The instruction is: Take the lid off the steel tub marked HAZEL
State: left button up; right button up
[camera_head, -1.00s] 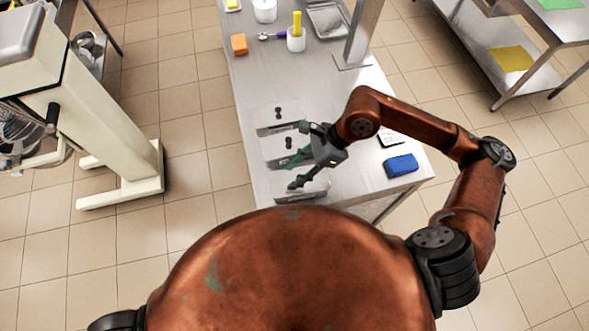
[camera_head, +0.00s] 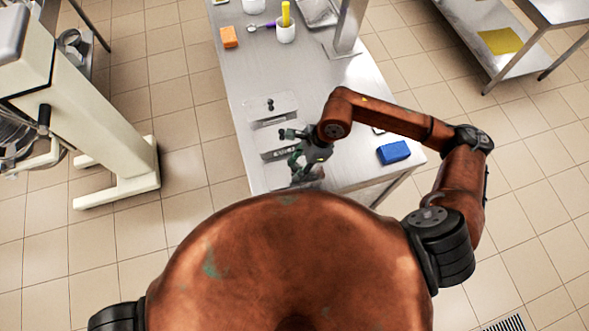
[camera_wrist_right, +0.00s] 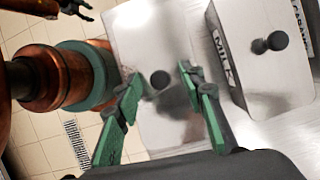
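Steel tubs with black-knobbed lids stand in a row along the table's left side. In the right wrist view, the nearest tub's lid (camera_wrist_right: 142,35) has its round black knob (camera_wrist_right: 160,80) between the fingers of my right gripper (camera_wrist_right: 160,79). The fingers are open, with a gap on both sides of the knob. That tub's label is hidden, so I cannot read HAZEL. The neighbouring tub (camera_wrist_right: 250,85) is marked MILK; the one beyond shows part of CARAM. In the head view my right gripper (camera_head: 289,150) is above the near tubs. My left gripper (camera_wrist_right: 75,9) shows partly in the wrist view.
A blue block (camera_head: 394,152) lies right of the tubs. An orange sponge (camera_head: 229,37) and a white cup (camera_head: 286,33) stand farther back. A steel post (camera_head: 346,25) rises from the table behind my right arm.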

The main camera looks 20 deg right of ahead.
jog(key=shift+c, duration=0.5)
grip_shut()
jog(key=shift+r, duration=0.15)
